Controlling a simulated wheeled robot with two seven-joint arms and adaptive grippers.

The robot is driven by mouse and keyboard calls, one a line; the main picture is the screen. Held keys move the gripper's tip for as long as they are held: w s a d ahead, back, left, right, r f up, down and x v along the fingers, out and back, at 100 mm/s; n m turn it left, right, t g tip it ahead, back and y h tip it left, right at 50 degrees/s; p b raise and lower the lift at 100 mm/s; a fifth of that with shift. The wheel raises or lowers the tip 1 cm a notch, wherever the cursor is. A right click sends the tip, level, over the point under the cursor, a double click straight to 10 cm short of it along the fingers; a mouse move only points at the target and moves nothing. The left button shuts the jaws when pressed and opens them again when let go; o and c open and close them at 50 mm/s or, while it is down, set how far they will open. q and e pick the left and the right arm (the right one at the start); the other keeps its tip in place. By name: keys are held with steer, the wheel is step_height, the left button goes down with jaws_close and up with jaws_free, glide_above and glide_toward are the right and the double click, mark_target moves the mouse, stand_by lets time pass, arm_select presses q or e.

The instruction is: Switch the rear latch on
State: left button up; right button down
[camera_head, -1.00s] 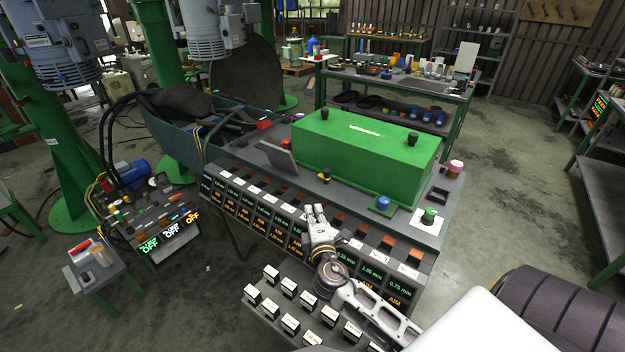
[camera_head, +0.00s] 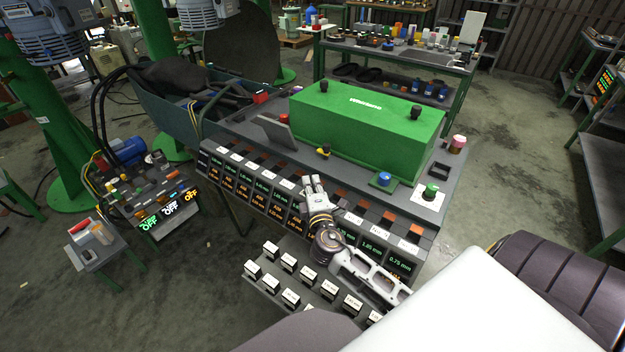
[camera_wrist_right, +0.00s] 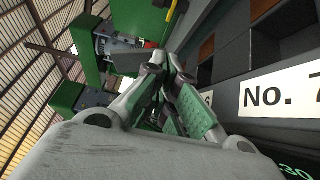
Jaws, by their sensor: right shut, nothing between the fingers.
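I cannot tell for sure which part is the rear latch. The long dark machine (camera_head: 232,130) carries a green box (camera_head: 365,120) with black knobs on top, one at the rear left (camera_head: 324,86) and one at the right (camera_head: 415,112). A small yellow-and-black knob (camera_head: 323,152) stands in front of the box. My right gripper (camera_head: 312,180) is shut and empty above the row of labelled slots at the machine's front edge, apart from the box. Its closed fingers also show in the right wrist view (camera_wrist_right: 168,62), beside a "No. 7" label (camera_wrist_right: 285,92). My left gripper is out of view.
A blue button (camera_head: 384,179), a green button (camera_head: 431,190) and a pink knob (camera_head: 458,142) are at the machine's right end. A tilted grey plate (camera_head: 276,132) stands left of the box. A lower panel of labelled blocks (camera_head: 289,261) sits below my right gripper.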

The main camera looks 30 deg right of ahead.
mark_target(314, 163)
steer(key=shift+w+d, duration=0.25)
steer(key=shift+w, duration=0.4)
steer(key=shift+x, duration=0.75)
steer(key=shift+w+d, duration=0.3)
steer(key=shift+w, duration=0.35)
steer(key=shift+p+x, duration=0.3)
steer(key=shift+x, duration=1.15)
steer(key=shift+w+d, duration=0.25)
steer(key=shift+w, duration=0.4)
steer(key=shift+w+d, duration=0.2)
steer(key=shift+w, duration=0.1)
steer(key=shift+w+d, duration=0.2)
steer(key=shift+d, duration=0.3)
steer(key=shift+w+d, duration=0.15)
steer(key=shift+d, duration=0.35)
steer(key=shift+w+d, duration=0.3)
steer(key=shift+d, duration=0.4)
steer(key=shift+w+d, duration=0.1)
steer(key=shift+m+h, duration=0.4)
steer(key=shift+w+g, duration=0.1)
steer(key=shift+g, duration=0.2)
steer(key=shift+h+b, duration=0.3)
steer(key=shift+b, duration=0.05)
steer(key=shift+w+d+m+g+h, duration=0.1)
steer(key=shift+m+g+h, duration=0.3)
steer(key=shift+m+h, duration=0.2)
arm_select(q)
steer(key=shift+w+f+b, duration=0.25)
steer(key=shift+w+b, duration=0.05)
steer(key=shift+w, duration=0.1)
